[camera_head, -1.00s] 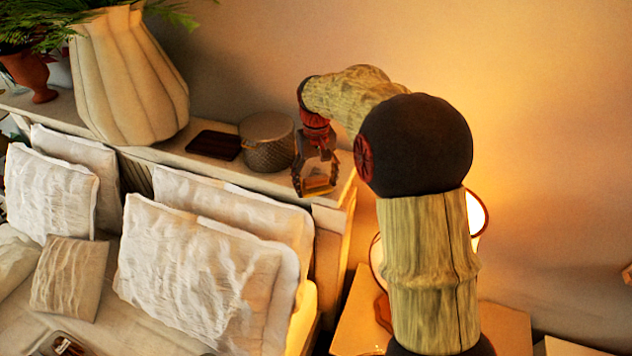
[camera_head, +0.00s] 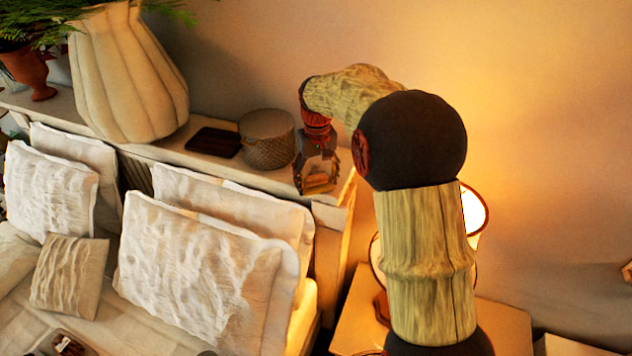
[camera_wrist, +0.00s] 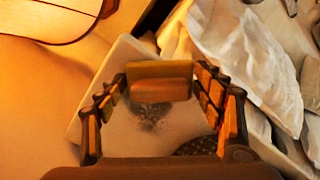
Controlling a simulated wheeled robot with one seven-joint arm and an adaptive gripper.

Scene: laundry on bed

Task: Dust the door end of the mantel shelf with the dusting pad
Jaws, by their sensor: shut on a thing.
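My gripper (camera_head: 316,176) points down over the right end of the mantel shelf (camera_head: 163,152). In the wrist view my gripper (camera_wrist: 163,88) is shut on the dusting pad, a tan and orange-brown block (camera_wrist: 160,82) between its fingertips. The pad also shows low between the fingers in the head view (camera_head: 318,184). A dark, speckled dust patch (camera_wrist: 152,118) lies on the pale shelf top (camera_wrist: 112,132), just below the pad in the wrist picture. I cannot tell whether the pad touches the shelf.
A round woven basket (camera_head: 268,144) stands close left of my gripper. A dark flat tray (camera_head: 214,143) and a large ribbed vase (camera_head: 128,75) are further left. White pillows (camera_head: 205,268) lean in front of the shelf. A lit lamp (camera_head: 474,210) stands at the right.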

